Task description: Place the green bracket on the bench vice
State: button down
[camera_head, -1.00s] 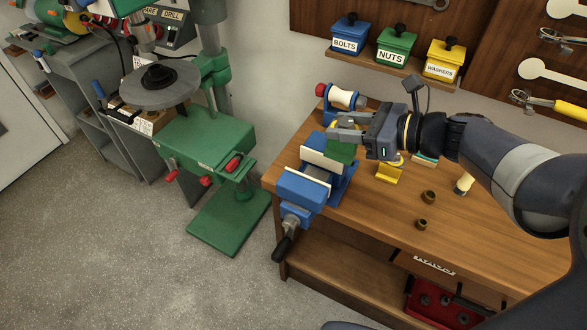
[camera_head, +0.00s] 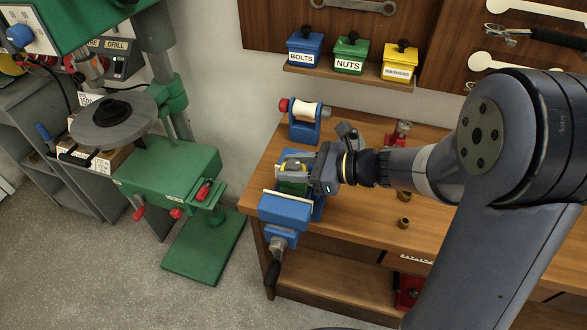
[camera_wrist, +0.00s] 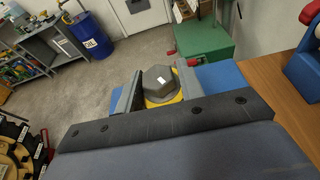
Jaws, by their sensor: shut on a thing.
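I cannot tell whether the bracket rests on the vice.
A blue spool stand (camera_head: 304,122) is behind the vice. Small brass bushings (camera_head: 404,223) and a red item (camera_head: 399,133) are on the wooden bench. The green drill press (camera_head: 168,172) stands to the left. Labelled bins (camera_head: 350,55) sit on a shelf above.

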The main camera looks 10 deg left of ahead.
jog(key=shift+f, duration=0.4)
jog(key=shift+f, duration=0.25)
jog(key=c, duration=0.9)
grip_release()
jog(key=shift+r, duration=0.15)
jog(key=shift+d+r, duration=0.1)
jog(key=shift+r, duration=0.05)
jog(key=b+v, duration=0.1)
jog(key=v, duration=1)
jog(key=shift+d+r+b, duration=0.1)
jog(key=shift+d+b, duration=0.25)
jog(key=shift+d, duration=0.05)
